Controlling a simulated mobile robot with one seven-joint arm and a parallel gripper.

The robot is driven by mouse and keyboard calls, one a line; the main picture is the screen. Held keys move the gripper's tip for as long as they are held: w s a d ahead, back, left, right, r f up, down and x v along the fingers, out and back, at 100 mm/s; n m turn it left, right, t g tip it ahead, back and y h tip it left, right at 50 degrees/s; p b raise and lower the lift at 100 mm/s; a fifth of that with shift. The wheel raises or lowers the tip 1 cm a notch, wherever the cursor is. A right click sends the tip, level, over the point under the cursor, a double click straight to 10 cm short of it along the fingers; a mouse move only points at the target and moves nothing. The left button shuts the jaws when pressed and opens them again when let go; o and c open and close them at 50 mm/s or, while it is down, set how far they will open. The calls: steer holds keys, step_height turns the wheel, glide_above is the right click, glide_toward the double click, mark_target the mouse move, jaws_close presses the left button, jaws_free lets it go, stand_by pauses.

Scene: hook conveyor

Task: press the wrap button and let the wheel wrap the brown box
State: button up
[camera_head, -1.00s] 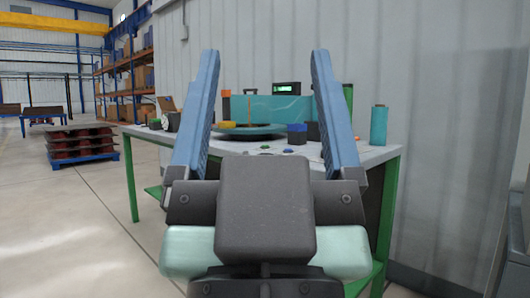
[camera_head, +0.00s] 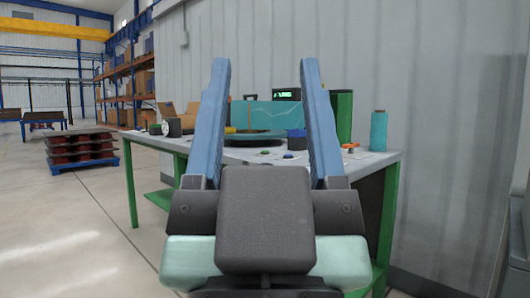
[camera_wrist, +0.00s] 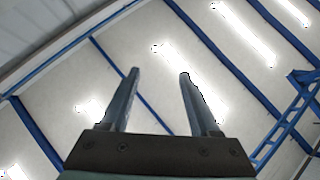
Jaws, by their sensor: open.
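My gripper (camera_head: 266,64) is raised in front of the workbench, open and empty, its two blue fingers pointing up. Its open fingers also show in the wrist view (camera_wrist: 159,74), against the ceiling. Between the fingers, on the bench, is a dark round turntable (camera_head: 255,142) with a teal panel (camera_head: 270,116) behind it. An orange-red button (camera_head: 350,147) is to the right of the right finger.
The grey bench top (camera_head: 372,160) has green legs (camera_head: 388,212). A small display (camera_head: 287,94) sits at the back. Stacked pallets (camera_head: 82,150) stand on the open floor at left.

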jaws_close()
stand_by(1.4)
